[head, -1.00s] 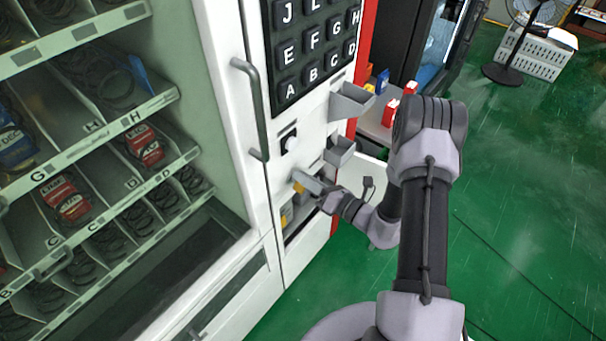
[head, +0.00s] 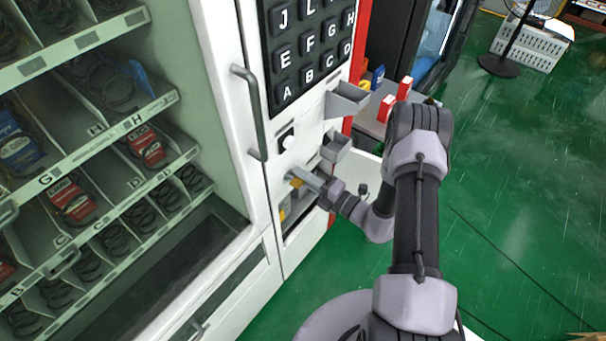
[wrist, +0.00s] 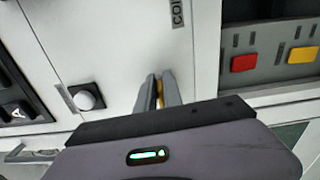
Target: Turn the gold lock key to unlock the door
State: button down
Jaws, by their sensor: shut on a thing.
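The gold lock key (head: 296,182) shows as a small yellow-gold piece at the front of the white machine panel, below the round knob. My gripper (head: 303,176) is at the panel with its fingers closed on the key. In the wrist view the two grey fingers (wrist: 157,92) point at the white panel, with a thin gold strip of the key (wrist: 158,94) between them. The fingers hide most of the key and its lock. The vending machine door (head: 225,110) looks shut, with its long grey handle (head: 250,112) to the left of the panel.
A round white knob on a dark square (head: 287,140) sits just above my gripper. Grey trays (head: 345,100) stick out of the panel at the right. A lettered keypad (head: 312,50) is higher up. Red and yellow buttons (wrist: 243,63) show in the wrist view.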

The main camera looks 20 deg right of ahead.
jog(key=shift+f+m, duration=0.1)
jog(key=shift+m, duration=0.4)
jog(key=c, duration=1.5)
grip_release()
jog(key=p+v, duration=0.2)
jog(key=v, duration=1.5)
jog(key=shift+s+d, duration=0.1)
jog(key=shift+s, duration=0.1)
